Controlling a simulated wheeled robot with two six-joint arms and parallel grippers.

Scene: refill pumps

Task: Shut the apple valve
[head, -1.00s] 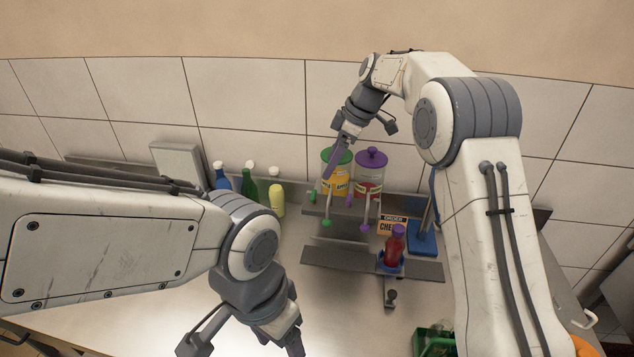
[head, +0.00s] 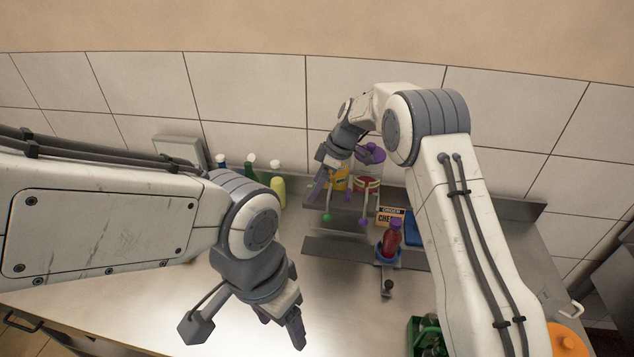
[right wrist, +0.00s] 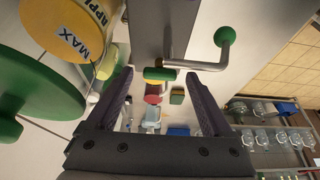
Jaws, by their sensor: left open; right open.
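The yellow apple container (head: 340,182) is partly hidden behind my right gripper (head: 316,192) in the head view. In the right wrist view its label (right wrist: 72,38) and green lid (right wrist: 40,95) show at the left. A bent metal rod ends in a green ball (right wrist: 225,36), which also shows in the head view (head: 327,217). A short green bar (right wrist: 160,74) lies near the rod's other end, between the fingertips of my open right gripper (right wrist: 158,88), with gaps on both sides. My left gripper (head: 297,331) is open and empty over the counter.
The red-labelled container (head: 367,188) with a purple lid stands right of the apple one, its rod ending in a purple ball (head: 362,221). Bottles (head: 277,190) stand left. A green crate (head: 424,335) is front right.

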